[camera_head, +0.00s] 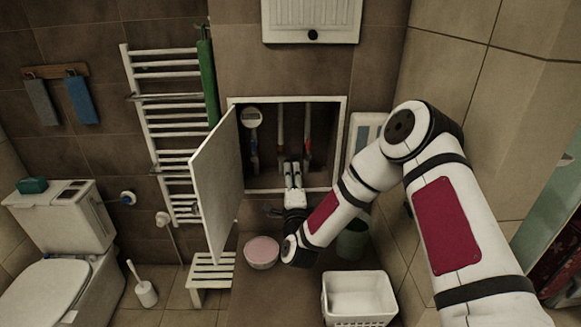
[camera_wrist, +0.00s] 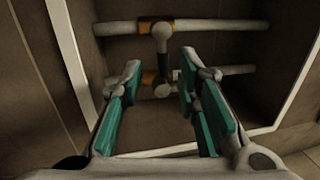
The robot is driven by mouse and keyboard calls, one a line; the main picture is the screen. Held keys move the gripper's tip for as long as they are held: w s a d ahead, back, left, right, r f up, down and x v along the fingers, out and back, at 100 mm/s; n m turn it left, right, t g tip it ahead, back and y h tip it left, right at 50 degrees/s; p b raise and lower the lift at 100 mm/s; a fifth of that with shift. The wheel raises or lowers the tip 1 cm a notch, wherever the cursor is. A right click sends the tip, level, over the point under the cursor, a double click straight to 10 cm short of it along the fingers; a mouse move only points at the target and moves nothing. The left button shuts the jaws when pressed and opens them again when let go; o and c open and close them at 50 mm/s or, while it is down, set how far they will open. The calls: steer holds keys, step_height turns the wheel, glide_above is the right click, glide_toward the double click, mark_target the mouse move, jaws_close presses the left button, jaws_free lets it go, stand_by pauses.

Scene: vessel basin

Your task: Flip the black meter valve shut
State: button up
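A wall recess with a white frame (camera_head: 344,140) holds several pipes and a round pale meter (camera_head: 251,117) at its upper left. My gripper (camera_head: 293,168) reaches to the recess's lower part. In the wrist view my gripper (camera_wrist: 160,66) is open, its teal-padded fingers spread apart. Between and beyond the fingertips, a grey fitting with a rounded knob (camera_wrist: 162,31) joins two pipes with orange collars. I cannot tell which piece is the black meter valve; dim light and my gripper hide detail. Nothing is visibly held.
The recess's white door (camera_head: 217,185) stands open at the left. A towel radiator (camera_head: 165,110) is further left. Below are a pink-topped bowl (camera_head: 261,251), a slatted stool (camera_head: 211,272), a dark green bin (camera_head: 352,241) and a white basket (camera_head: 358,309). A tiled wall stands right.

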steer(key=s+f, duration=0.1)
steer(key=s, duration=0.5)
steer(key=shift+s+f, duration=0.2)
steer(key=shift+s, duration=0.1)
step_height(320, 180, up, 7)
steer(key=w+a+n+g+y, duration=0.2)
steer(key=w+n+g+y, duration=0.15)
steer(key=n, duration=0.55)
steer(key=s+d+r+n+g+h, duration=0.2)
steer(key=s+d+r+n+g, duration=0.3)
steer(key=s+d+r, duration=0.25)
steer(key=s+d+r+n+g, duration=0.1)
steer(key=s+d+r+g, duration=0.1)
steer(key=s, duration=0.8)
steer(key=s+d+r+n+g+h+b, duration=0.1)
steer(key=s+d, duration=0.3)
steer(key=s, duration=0.6)
steer(key=s+d+r+n+g+h, duration=0.1)
steer(key=s+d+r+g, duration=0.1)
steer(key=s, duration=0.8)
steer(key=shift+s+d+r+n+g, duration=0.2)
steer(key=shift+d+r+n+g, duration=0.25)
steer(key=shift+d, duration=0.65)
